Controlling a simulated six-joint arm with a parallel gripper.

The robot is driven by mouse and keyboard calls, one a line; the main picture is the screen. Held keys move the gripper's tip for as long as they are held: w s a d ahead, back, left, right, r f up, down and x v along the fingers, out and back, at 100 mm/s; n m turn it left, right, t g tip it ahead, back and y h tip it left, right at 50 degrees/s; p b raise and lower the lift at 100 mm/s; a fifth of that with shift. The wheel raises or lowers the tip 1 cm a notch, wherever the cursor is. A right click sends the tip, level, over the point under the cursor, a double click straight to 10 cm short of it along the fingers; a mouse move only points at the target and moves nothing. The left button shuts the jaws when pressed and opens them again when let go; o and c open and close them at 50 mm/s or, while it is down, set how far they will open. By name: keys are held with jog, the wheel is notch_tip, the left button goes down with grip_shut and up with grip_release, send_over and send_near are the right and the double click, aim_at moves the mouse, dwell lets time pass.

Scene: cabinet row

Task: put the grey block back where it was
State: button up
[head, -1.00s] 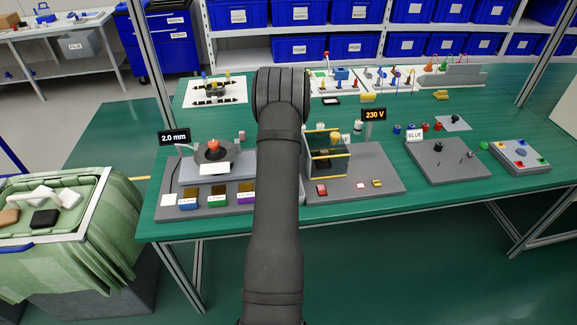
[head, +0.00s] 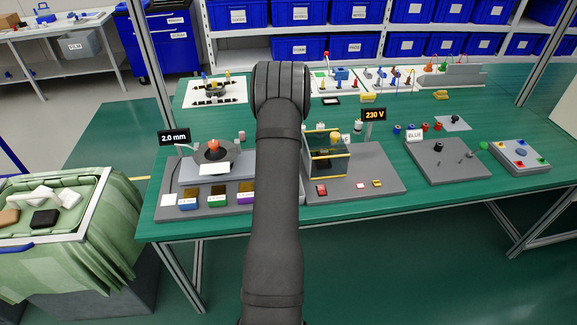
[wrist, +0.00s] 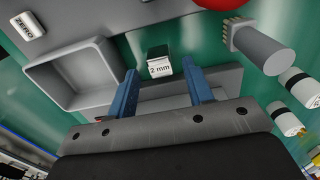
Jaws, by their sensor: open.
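Whether a finger touches the block I cannot tell. An empty grey tray (wrist: 38,75) lies left of the block, and a grey plate shows beneath and behind the fingers. In the head view my arm hides the gripper and the block. The station with the "2.0 mm" display (head: 174,137) stands left of my arm.
In the wrist view a grey cylinder with pins (wrist: 262,50) and white cylinders (wrist: 300,84) lie to the right. A "ZERO" button (wrist: 27,27) is at upper left. In the head view a framed enclosure (head: 328,156) stands right of my arm.

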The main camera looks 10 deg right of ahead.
notch_tip(320, 180, up, 9)
jog(key=shift+r, duration=0.15)
dwell(0.4)
jog(key=shift+f, duration=4.25)
